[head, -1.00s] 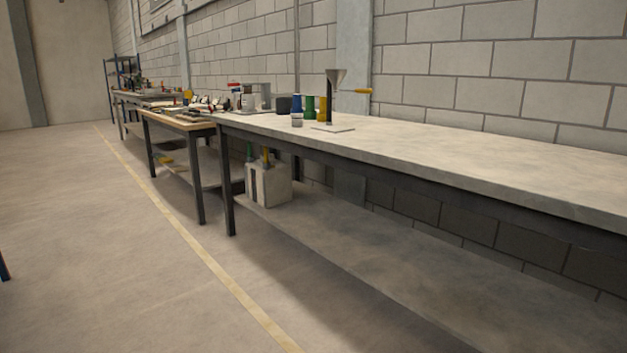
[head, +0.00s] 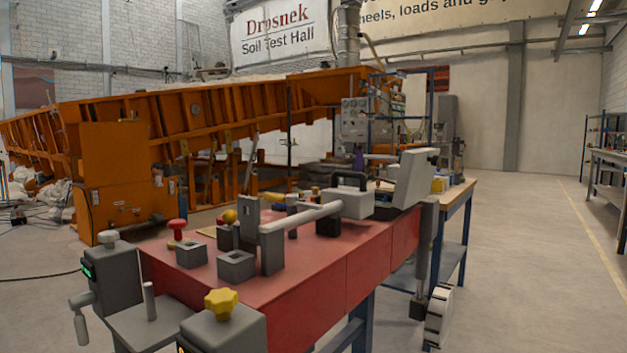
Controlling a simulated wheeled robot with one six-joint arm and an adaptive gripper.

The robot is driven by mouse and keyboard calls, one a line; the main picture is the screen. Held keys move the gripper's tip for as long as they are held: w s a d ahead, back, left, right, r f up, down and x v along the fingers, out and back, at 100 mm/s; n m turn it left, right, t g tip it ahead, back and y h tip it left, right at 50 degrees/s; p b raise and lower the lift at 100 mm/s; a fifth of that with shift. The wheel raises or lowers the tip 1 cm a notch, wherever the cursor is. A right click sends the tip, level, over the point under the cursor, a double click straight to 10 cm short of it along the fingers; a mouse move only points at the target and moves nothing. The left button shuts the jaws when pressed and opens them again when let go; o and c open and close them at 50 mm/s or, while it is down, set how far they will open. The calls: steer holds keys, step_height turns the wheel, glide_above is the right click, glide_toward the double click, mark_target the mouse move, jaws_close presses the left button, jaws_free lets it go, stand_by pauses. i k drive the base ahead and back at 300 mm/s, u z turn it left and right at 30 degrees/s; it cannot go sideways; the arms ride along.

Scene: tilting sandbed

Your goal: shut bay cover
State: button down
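No part that I can surely name as the bay cover shows in the head view. A pale slab-like block (head: 414,179) stands tilted at the right end of the red bench, but I cannot tell whether it is a cover. My gripper is not in view.
A wooden-topped table (head: 458,190) adjoins at right. The floor (head: 530,270) at right is open.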

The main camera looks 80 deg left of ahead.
mark_target(417, 167)
steer(key=u, duration=1.25)
steer(key=i, duration=0.75)
steer(key=u, duration=1.05)
steer(key=k, duration=0.45)
steer(key=z, duration=0.75)
steer(key=i, duration=0.9)
steer(key=u, duration=0.6)
steer(key=i, duration=0.5)
steer(key=u, duration=0.45)
